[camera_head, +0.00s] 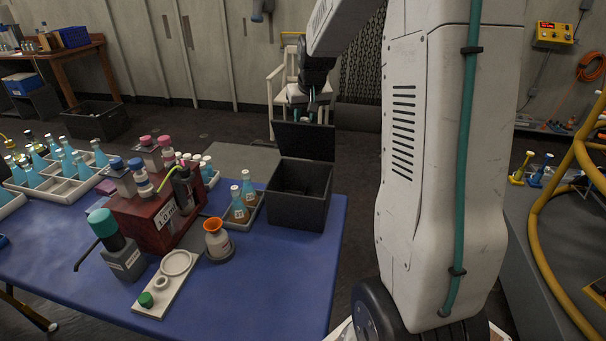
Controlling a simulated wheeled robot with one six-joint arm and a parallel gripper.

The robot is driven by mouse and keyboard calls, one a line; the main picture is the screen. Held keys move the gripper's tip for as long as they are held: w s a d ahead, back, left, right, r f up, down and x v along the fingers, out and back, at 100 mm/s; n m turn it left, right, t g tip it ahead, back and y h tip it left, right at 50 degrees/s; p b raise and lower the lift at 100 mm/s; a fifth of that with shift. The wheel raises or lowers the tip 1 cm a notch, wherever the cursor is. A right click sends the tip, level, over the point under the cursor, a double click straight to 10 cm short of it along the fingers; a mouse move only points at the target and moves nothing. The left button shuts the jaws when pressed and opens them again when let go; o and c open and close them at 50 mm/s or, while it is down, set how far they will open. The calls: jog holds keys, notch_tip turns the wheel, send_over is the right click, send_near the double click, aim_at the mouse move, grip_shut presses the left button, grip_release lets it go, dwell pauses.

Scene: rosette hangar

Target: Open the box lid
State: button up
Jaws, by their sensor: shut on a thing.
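A dark grey box (298,206) stands on the blue-topped table near its right back corner. Its lid (305,141) stands raised, roughly upright, along the back edge of the box, and the dark inside shows from above. My gripper (306,114) is behind the top edge of the lid and shut on it. The fingertips are small and partly hidden there, so the exact grip does not show. My white arm fills the right middle of the view.
A small tray with blue-liquid bottles (238,207) stands just left of the box. A red rack (158,216), an orange-topped jar (217,240) and a white holder (166,283) are further left. A white chair (277,94) stands behind. The table's front right is clear.

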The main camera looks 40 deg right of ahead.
jog(key=shift+w+d+r, duration=0.15)
jog(key=shift+w+d, duration=0.5)
jog(key=shift+d, duration=0.25)
jog(key=shift+w+d+r, duration=0.15)
jog(key=shift+w+d, duration=0.5)
jog(key=shift+d, duration=0.2)
jog(key=o, duration=0.8)
jog(key=shift+o, duration=0.2)
notch_tip(320, 180, up, 8)
jog(key=shift+a, duration=0.1)
